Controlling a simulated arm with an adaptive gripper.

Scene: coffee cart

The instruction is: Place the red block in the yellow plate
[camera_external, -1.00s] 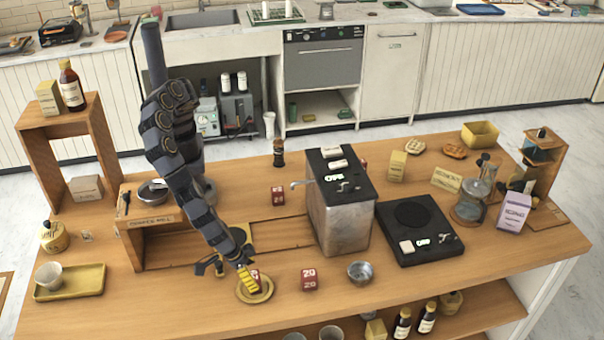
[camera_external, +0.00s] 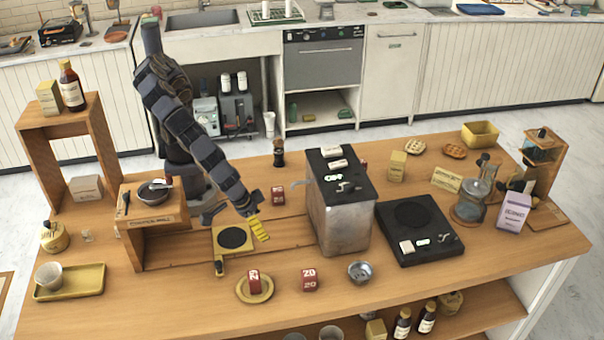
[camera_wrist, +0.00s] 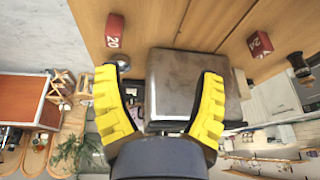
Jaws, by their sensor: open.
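A red block (camera_external: 254,281) with a white number rests in the small round yellow plate (camera_external: 267,294) near the front of the cart. My gripper (camera_external: 259,229) is above the cart top, behind and clear of the plate. In the wrist view my gripper (camera_wrist: 160,100) shows its two yellow fingers spread apart with nothing held between them. A second red block (camera_external: 309,280), marked 20, stands on the wood to the right of the plate. A third red block (camera_external: 278,196) stands farther back.
A metal machine (camera_external: 340,215) stands right of my gripper, close by. A yellow-framed black pad (camera_external: 232,238) is left of my gripper. A wooden shelf (camera_external: 150,220) stands at left.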

